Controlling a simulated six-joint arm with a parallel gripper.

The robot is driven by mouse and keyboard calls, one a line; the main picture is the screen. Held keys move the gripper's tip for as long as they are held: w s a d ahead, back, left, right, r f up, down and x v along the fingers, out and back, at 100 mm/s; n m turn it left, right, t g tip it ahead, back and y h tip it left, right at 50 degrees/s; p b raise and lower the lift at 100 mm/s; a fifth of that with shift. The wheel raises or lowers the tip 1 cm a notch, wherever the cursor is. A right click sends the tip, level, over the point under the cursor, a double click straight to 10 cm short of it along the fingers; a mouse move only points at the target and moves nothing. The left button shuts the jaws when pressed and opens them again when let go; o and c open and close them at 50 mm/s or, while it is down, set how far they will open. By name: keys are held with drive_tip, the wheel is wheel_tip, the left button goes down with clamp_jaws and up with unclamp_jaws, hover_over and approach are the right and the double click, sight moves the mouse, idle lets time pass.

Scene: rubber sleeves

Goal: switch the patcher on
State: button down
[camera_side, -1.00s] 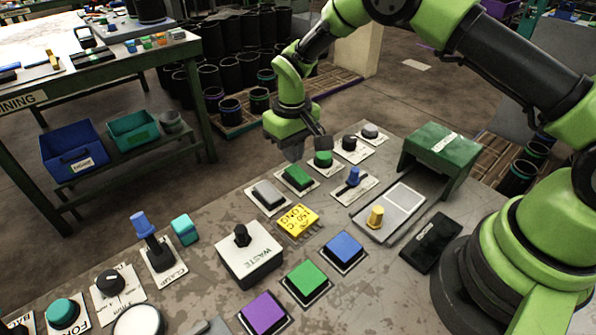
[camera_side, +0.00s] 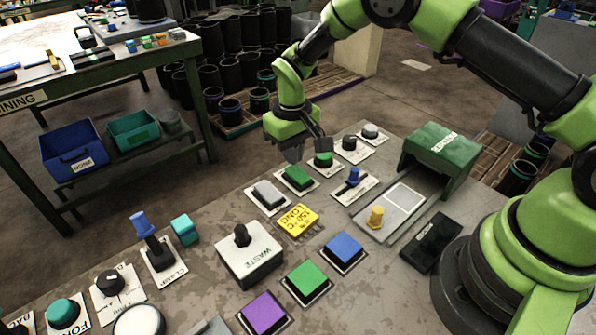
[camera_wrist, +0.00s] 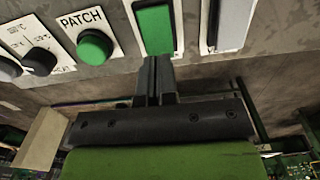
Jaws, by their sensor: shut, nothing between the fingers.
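A round green button (camera_side: 323,158) stands in a row of controls on the bench. In the wrist view this button (camera_wrist: 95,47) sits on a white plate marked PATCH. Beside it is a rectangular green switch (camera_side: 297,178), also seen in the wrist view (camera_wrist: 154,30). My gripper (camera_side: 294,157) is shut and empty, held pointing down by the green switch and PATCH button. In the wrist view my shut fingertips (camera_wrist: 153,63) line up with the green switch, to the right of the PATCH button. Whether they touch anything cannot be told.
A black knob (camera_side: 349,143) and a grey button (camera_side: 370,131) lie beyond the PATCH button. A grey switch (camera_side: 268,194) is on the other side. A blue lever (camera_side: 353,176), a yellow block (camera_side: 298,219) and a green housing (camera_side: 440,146) stand nearby.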

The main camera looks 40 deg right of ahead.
drive_tip(key=shift+f, duration=1.1)
idle(0.4)
drive_tip(key=shift+r, duration=3.5)
drive_tip(key=shift+r, duration=0.15)
wheel_tip(320, 180, up, 10)
drive_tip(key=m+t, duration=0.1)
drive_tip(key=t, duration=0.1)
hover_over(293, 169)
drive_tip(key=s, duration=0.2)
drive_tip(key=s+d+r+m+t+y, duration=0.1)
drive_tip(key=s+d+r, duration=0.1)
drive_tip(key=s+r, duration=0.5)
drive_tip(key=s+r+m+t, duration=0.1)
drive_tip(key=s+r+t, duration=0.1)
drive_tip(key=s, duration=0.6)
drive_tip(key=s+r+m+t+y, duration=0.1)
drive_tip(key=s+r+t, duration=0.1)
drive_tip(key=s, duration=0.6)
drive_tip(key=shift+s+d+r, duration=0.15)
drive_tip(key=shift+d+r, duration=0.05)
drive_tip(key=shift+r, duration=0.15)
